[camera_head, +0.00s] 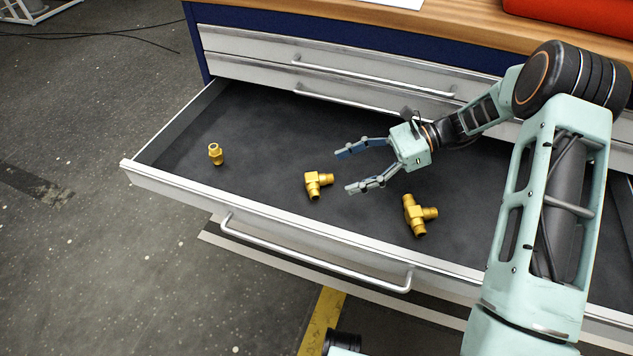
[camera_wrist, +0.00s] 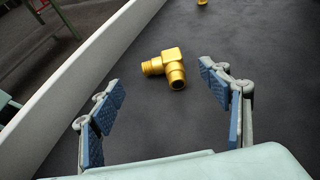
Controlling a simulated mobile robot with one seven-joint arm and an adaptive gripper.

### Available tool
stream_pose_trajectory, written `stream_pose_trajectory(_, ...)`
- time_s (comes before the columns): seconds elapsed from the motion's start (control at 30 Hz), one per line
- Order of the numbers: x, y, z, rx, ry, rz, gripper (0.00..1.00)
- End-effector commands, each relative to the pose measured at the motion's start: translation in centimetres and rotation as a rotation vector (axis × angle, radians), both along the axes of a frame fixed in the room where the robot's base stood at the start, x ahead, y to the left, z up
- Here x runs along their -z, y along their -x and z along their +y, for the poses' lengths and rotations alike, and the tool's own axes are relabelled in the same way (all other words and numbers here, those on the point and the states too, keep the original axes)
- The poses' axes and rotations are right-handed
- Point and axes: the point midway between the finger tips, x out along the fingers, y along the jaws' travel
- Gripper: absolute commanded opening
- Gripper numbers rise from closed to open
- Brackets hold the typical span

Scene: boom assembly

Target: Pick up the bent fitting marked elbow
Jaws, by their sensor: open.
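The elbow (camera_head: 316,184) is a gold, L-shaped bent fitting lying on the dark floor of the open drawer, between the other two gold fittings. In the wrist view the elbow (camera_wrist: 167,67) lies ahead of the fingertips, roughly midway between them, with one open end facing the camera. No marking on it is legible. My gripper (camera_head: 342,171) is open and empty, to the right of the elbow in the head view, its fingers pointing towards it. The blue-padded fingers also show in the wrist view (camera_wrist: 162,82), spread wide and not touching the elbow.
A straight gold fitting (camera_head: 215,154) stands at the drawer's left. A gold tee fitting (camera_head: 414,215) lies to the right, near the front wall. The open drawer (camera_head: 187,189) has a pale raised rim. Closed drawers (camera_head: 262,50) stand behind it. Bare drawer floor surrounds the elbow.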

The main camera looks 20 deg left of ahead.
Motion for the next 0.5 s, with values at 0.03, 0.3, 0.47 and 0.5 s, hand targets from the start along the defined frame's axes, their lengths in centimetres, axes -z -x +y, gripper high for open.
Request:
stream_pose_trajectory(0.03, 0.5, 0.5, 0.8, -0.004, 0.0, 0.002, 0.7)
stream_pose_trajectory(0.3, 1.5, 1.5, 3.1, -0.003, 0.001, -0.002, 0.7)
stream_pose_trajectory(0.47, 2.3, 2.2, 4.9, -0.005, 0.002, -0.001, 0.7)
stream_pose_trajectory(0.5, 2.5, 2.4, 5.5, -0.005, 0.001, -0.002, 0.7)
